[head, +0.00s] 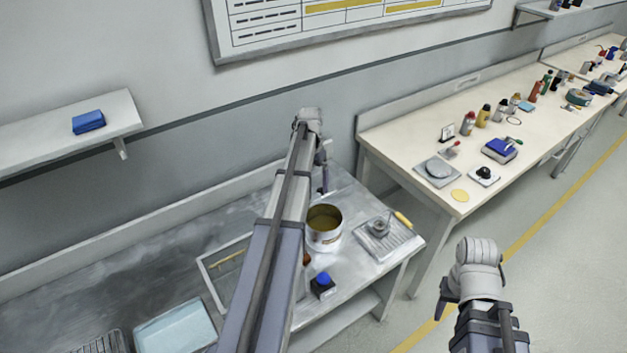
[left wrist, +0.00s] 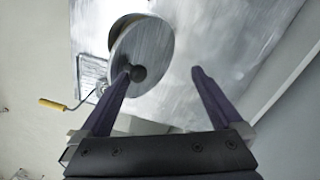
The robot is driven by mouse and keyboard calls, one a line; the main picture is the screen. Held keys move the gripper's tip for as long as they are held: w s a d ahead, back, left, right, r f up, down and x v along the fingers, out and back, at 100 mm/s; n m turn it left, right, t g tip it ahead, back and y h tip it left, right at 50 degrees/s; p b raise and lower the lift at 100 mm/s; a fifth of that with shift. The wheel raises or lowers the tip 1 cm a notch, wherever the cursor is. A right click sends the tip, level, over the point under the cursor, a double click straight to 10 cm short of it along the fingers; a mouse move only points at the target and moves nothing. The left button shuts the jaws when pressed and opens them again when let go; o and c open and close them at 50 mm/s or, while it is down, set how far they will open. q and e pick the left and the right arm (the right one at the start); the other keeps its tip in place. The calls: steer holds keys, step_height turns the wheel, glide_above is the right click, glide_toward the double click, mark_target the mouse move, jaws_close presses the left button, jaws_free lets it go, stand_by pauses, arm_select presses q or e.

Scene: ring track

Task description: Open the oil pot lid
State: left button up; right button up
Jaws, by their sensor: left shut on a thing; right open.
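The oil pot (head: 323,238) stands on the metal bench with its top uncovered, its yellowish inside showing in the head view. In the left wrist view the round grey lid (left wrist: 155,45) is tilted, its dark knob at the tip of one finger. My left gripper (head: 322,178) is behind the pot in the head view, partly hidden by its arm; its fingers (left wrist: 163,75) hold the lid, though they look well apart. I cannot make out the lid in the head view. My right gripper (head: 474,292) is open and empty, off the bench at the right.
A light blue tray (head: 176,331) is at the lower left. A second, cluttered bench (head: 400,150) stands at the right.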

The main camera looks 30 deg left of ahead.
arm_select(q)
steer(key=w+a+r+p, duration=0.3)
steer(key=a+r+p, duration=0.1)
steer(key=a, duration=0.4)
steer(key=shift+w+r+p, duration=0.15)
steer(key=shift+w+p, duration=0.2)
steer(key=shift+p, duration=0.25)
steer(key=shift+r, duration=0.15)
stand_by(0.4)
step_height(320, 180, up, 8)
steer(key=p, duration=0.7)
steer(key=shift+a+f+p, duration=0.15)
steer(key=shift+f+p, duration=0.05)
steer(key=shift+p, duration=0.2)
steer(key=shift+w, duration=0.1)
